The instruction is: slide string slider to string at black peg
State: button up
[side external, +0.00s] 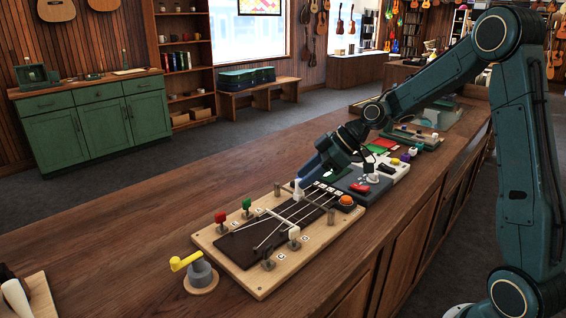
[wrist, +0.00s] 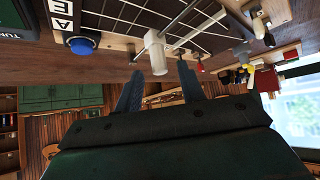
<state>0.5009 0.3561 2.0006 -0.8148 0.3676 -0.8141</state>
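A wooden string board (side external: 216,238) with a dark panel lies on the counter. Around its left end stand a red peg (side external: 221,216), a green peg (side external: 246,203), a white peg (side external: 294,233) and a dark peg (side external: 268,264), which looks like the black one. Thin strings cross the panel. The string slider, apparently the white knob (side external: 297,191), sits at a rail between grey posts; it also shows in the wrist view (wrist: 154,50). My gripper (wrist: 161,78) is open and empty, its fingers apart with the knob just beyond the tips. Contact cannot be told.
An orange button (side external: 346,202) sits at the board's right corner. A yellow-handled crank on a grey cup (side external: 200,275) stands near its left end. A grey device (side external: 362,184) and several small coloured items lie behind. The counter left of the board is bare.

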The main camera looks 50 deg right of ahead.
aim_at(299, 180)
jog(key=shift+x, duration=1.55)
jog(key=shift+c, duration=0.2)
grip_shut()
